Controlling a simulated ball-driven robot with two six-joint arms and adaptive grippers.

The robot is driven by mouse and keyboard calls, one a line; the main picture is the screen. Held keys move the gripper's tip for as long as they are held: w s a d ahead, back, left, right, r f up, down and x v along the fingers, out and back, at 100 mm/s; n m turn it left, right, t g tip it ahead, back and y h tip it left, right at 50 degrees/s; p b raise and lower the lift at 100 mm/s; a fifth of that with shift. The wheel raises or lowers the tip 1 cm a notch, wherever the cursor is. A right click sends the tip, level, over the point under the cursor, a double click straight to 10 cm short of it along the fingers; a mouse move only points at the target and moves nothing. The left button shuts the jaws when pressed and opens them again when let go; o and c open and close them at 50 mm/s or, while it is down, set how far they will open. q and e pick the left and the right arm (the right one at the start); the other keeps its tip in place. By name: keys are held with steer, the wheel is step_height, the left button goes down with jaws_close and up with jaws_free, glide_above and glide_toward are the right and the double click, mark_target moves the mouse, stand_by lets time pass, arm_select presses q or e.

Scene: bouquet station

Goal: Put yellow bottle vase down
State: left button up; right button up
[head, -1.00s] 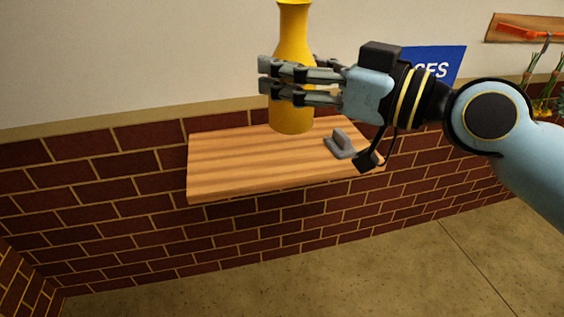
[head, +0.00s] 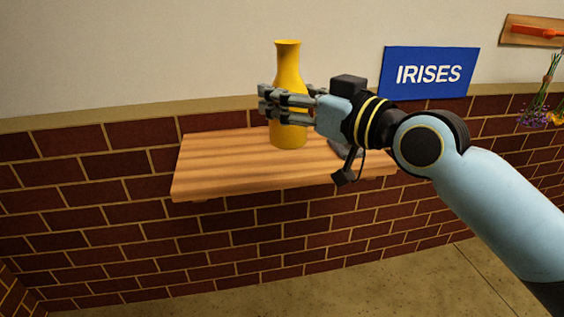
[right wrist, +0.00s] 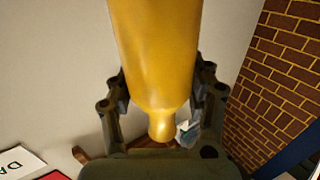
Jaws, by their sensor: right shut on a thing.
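The yellow bottle vase (head: 287,72) is upright in the head view, over the wooden wall shelf (head: 225,170). My right gripper (head: 272,101) is shut on its body from the right, with fingers across its front. The vase's base shows against the shelf top; I cannot tell whether it touches. In the right wrist view the vase (right wrist: 158,50) fills the middle between the two fingers (right wrist: 163,95), its narrow neck pointing down in the picture. My left gripper is not in view.
The shelf's left part is bare. A blue IRISES sign (head: 428,73) hangs on the wall behind. Flowers (head: 543,108) hang at the far right.

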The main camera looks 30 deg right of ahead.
steer(key=w+a+f+h+b, duration=0.1)
steer(key=w+f+b, duration=0.3)
steer(key=w, duration=0.1)
steer(key=w+a+f+m+h+b, duration=0.1)
steer(key=w+a+f+b, duration=0.1)
steer(key=w+f+b, duration=0.2)
steer(key=w+a+f+m+h+b, duration=0.1)
steer(key=w+f+b, duration=0.3)
steer(key=w, duration=0.3)
steer(key=shift+a+f+t+b, duration=0.3)
steer(key=shift+f+t, duration=0.1)
steer(key=shift+f, duration=0.05)
steer(key=shift+r, duration=0.15)
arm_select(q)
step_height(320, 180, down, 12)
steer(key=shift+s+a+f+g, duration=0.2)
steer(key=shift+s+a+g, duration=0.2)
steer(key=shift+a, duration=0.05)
arm_select(e)
steer(key=o, duration=1.5)
steer(key=shift+f, duration=0.2)
